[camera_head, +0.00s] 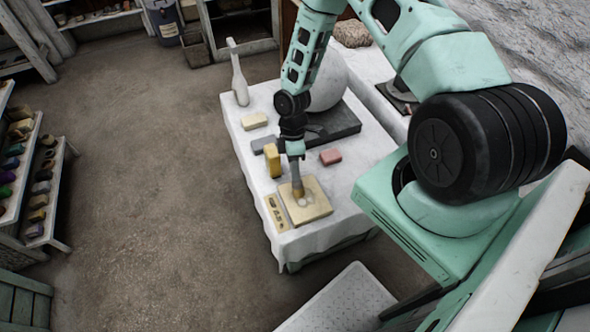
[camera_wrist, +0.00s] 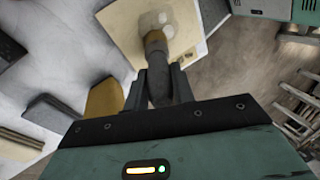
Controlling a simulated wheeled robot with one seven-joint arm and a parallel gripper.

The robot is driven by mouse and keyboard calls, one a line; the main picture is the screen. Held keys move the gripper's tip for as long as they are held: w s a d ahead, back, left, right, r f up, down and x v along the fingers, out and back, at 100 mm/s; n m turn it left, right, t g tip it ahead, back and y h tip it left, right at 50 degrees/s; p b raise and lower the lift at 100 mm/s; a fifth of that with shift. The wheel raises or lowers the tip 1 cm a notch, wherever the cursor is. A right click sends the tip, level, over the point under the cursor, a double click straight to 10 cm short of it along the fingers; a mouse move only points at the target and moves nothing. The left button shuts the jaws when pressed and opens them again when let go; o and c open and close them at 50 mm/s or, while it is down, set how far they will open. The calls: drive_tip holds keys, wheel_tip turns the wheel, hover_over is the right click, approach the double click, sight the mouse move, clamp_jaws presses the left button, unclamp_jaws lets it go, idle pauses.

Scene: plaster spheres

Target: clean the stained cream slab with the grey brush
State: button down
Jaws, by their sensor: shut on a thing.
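The cream slab (camera_head: 318,208) lies flat near the front corner of the white-clothed table. Pale whitish round patches show on its face; in the wrist view they are on the slab (camera_wrist: 126,28) just beyond the brush tip. My gripper (camera_wrist: 158,78) is shut on the grey brush (camera_wrist: 159,85), which also shows in the head view (camera_head: 297,175). The handle points down and its tan bristle end is at the slab, beside the patches, and appears to touch it. My gripper (camera_head: 295,158) is above the slab in the head view, and its fingers are hard to make out there.
A yellow block (camera_head: 273,161), a red block (camera_head: 330,157) and a cream block (camera_head: 254,121) stand nearby. A small tan plate (camera_head: 276,212) lies left of the slab.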

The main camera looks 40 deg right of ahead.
drive_tip(key=shift+w+d, duration=0.2)
drive_tip(key=shift+w, duration=0.4)
drive_tip(key=shift+s+a+r+p, duration=0.25)
drive_tip(key=shift+s+r+p, duration=0.4)
drive_tip(key=shift+s+r, duration=0.1)
drive_tip(key=shift+f, duration=0.1)
drive_tip(key=shift+f+b, duration=0.4)
drive_tip(key=shift+f, duration=0.05)
drive_tip(key=shift+f, duration=0.3)
